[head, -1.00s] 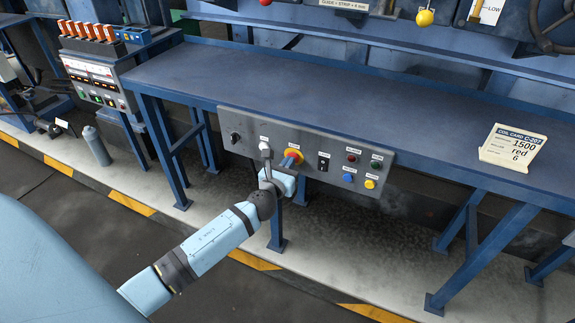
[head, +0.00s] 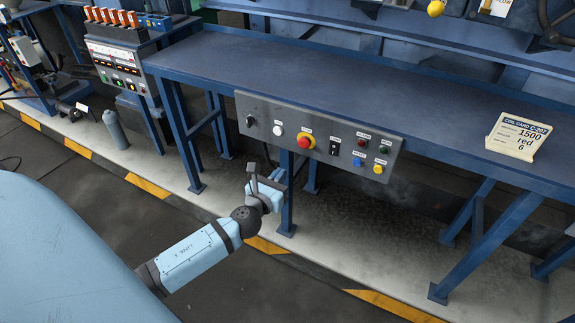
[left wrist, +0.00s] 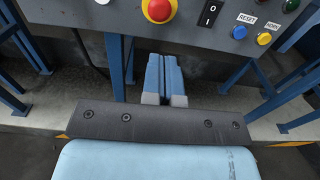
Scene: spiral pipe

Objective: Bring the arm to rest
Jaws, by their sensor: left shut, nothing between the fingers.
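My left gripper (head: 277,178) is shut and empty, in front of and a little below the button panel (head: 242,103), apart from it. In the left wrist view its two light-blue fingers (left wrist: 163,62) lie side by side with nothing between them. The panel's red emergency button on a yellow ring (head: 306,142) and a white button (head: 278,131) are uncovered in the head view. The red button also shows at the top of the left wrist view (left wrist: 158,9). My right gripper is not in view.
The blue workbench (head: 330,75) stands behind the panel, with a coil card (head: 518,136) on its right part. Its legs (head: 480,245) reach the floor on the right. A meter console (head: 118,65) and a grey bottle (head: 115,129) are at left. Open floor lies before the bench.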

